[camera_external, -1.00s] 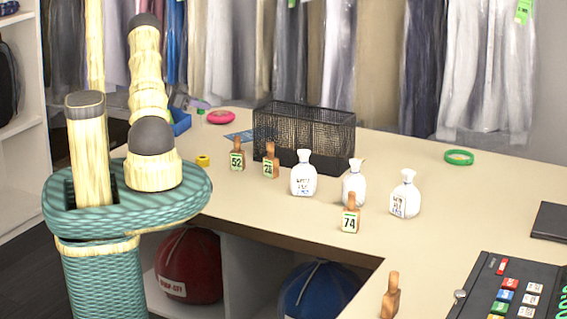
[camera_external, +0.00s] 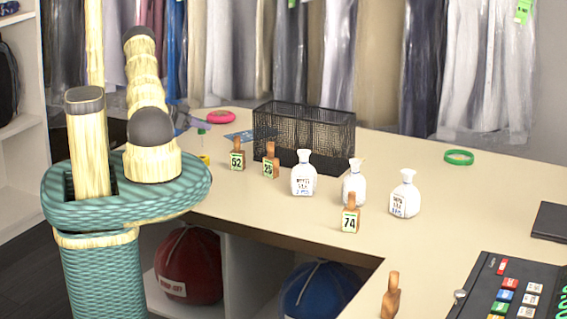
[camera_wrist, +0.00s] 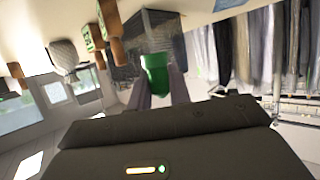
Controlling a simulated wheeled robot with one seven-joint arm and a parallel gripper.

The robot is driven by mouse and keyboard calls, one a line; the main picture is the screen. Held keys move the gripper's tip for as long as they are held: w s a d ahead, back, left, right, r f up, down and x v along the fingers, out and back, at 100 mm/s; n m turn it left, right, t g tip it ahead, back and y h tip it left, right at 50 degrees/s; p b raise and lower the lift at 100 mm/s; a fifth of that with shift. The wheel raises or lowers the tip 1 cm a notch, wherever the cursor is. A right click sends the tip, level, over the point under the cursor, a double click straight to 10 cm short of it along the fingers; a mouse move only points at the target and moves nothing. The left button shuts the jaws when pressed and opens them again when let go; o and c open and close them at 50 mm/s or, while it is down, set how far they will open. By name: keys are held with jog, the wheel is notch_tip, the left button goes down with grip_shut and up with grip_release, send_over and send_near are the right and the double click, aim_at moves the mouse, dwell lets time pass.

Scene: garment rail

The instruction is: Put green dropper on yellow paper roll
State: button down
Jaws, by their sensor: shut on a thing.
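My gripper (camera_external: 193,122) is at the far left of the counter, partly hidden behind my arm. In the wrist view my gripper (camera_wrist: 158,92) is shut on the green dropper (camera_wrist: 155,72), whose green end stands between the two fingers. In the external view the dropper (camera_external: 201,130) is small, with a pale part hanging below the green. The yellow paper roll (camera_external: 205,159) lies on the counter directly under it in the picture, partly covered by my arm. I cannot tell whether dropper and roll touch. The roll is not clear in the wrist view.
Stamps with wooden handles (camera_external: 237,155) stand just right of the roll. A black mesh basket (camera_external: 305,130), white bottles (camera_external: 303,175) and a pink object (camera_external: 220,117) are nearby. A green tape ring (camera_external: 459,157) lies far right. The counter's front edge is close to the roll.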

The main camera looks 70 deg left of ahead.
aim_at(200, 133)
jog(key=shift+f+p, duration=0.5)
jog(key=shift+f, duration=1.15)
jog(key=shift+f, duration=0.1)
jog(key=shift+f, duration=0.1)
jog(key=c, duration=1.3)
grip_release()
jog(key=shift+r, duration=0.2)
jog(key=shift+s, duration=0.3)
jog(key=b+v, duration=0.4)
jog(key=v, duration=0.7)
jog(key=shift+s+r, duration=0.15)
jog(key=shift+s, duration=0.1)
